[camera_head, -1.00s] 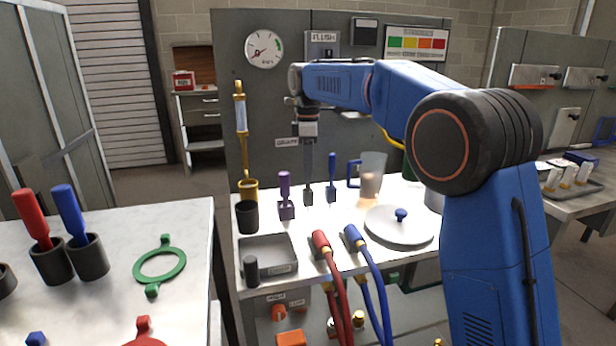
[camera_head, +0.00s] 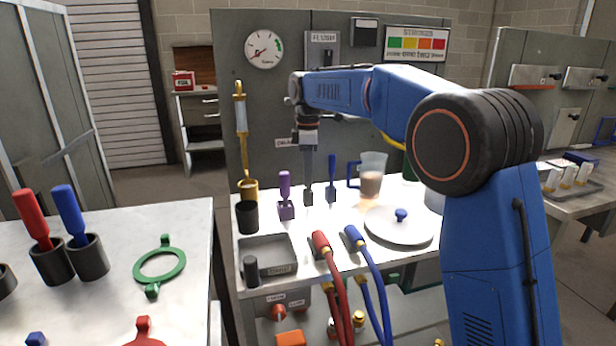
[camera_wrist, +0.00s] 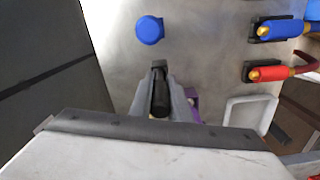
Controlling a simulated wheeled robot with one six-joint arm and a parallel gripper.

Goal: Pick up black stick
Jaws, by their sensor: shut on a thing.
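The black stick (camera_wrist: 160,98) shows in the wrist view between the two grey fingers of my gripper (camera_wrist: 161,88), which is shut on it. In the head view my gripper (camera_head: 308,172) points straight down, with the black stick's dark lower end (camera_head: 308,197) below the fingers, at the bench top. Most of the stick is hidden by the fingers. A purple stick (camera_head: 285,193) stands close on the left and a blue stick (camera_head: 332,180) on the right. In the wrist view the purple one (camera_wrist: 193,97) is partly hidden behind a finger.
A black cup (camera_head: 247,217) and a grey tray (camera_head: 268,258) are to the left. Red (camera_head: 321,242) and blue (camera_head: 354,238) hose ends lie in front. A round lid (camera_head: 398,228) and a jug (camera_head: 372,175) are to the right. A panel stands behind.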

